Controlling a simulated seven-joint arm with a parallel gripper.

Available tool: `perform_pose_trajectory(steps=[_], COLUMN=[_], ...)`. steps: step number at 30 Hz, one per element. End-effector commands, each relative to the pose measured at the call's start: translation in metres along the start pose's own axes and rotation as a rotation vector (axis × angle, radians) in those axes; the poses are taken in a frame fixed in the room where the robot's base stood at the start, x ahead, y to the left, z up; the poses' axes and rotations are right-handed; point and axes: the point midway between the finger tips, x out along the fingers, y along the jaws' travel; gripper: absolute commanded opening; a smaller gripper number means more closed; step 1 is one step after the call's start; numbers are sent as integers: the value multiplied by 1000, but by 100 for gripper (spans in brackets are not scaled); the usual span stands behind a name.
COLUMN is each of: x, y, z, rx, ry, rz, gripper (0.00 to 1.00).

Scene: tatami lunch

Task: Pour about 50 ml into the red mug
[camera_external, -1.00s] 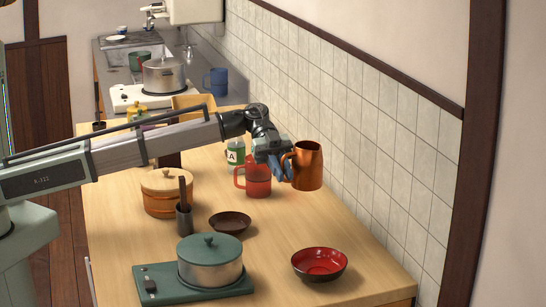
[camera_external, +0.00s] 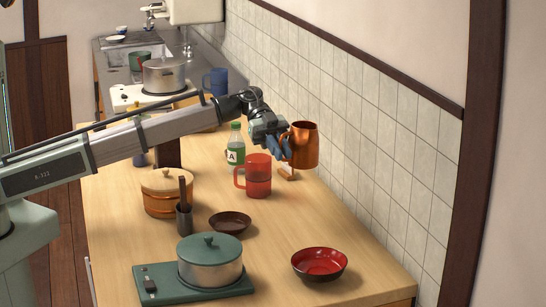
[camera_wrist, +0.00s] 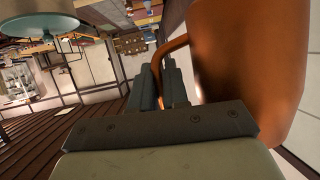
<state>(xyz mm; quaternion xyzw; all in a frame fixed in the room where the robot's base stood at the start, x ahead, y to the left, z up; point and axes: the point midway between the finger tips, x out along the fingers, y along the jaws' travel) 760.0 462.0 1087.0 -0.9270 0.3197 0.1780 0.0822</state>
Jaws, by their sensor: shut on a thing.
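The red mug (camera_external: 258,177) is translucent and stands upright on the wooden table, handle to the left, with darker red in its lower part. My gripper (camera_external: 285,145) is shut on the handle of a copper jug (camera_external: 305,148). The jug is held in the air to the right of the red mug and above its rim height, roughly upright. In the wrist view the jug (camera_wrist: 250,60) fills the right side, and its handle runs between my gripper's fingers (camera_wrist: 172,85). The jug's contents cannot be seen.
A green-labelled bottle (camera_external: 235,150) stands just behind the red mug. The tiled wall (camera_external: 370,150) is close on the right.

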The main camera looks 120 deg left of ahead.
Motion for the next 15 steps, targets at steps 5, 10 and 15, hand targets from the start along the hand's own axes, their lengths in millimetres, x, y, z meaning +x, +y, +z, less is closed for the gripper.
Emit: perform_pose_trajectory(steps=[5, 10, 15], x=[-49, -93, -136], y=[-13, -16, -11], z=[24, 46, 70], rx=[-27, -53, -79], ry=[-2, -4, -8], rz=[-61, -116, -171], gripper=[0, 0, 0])
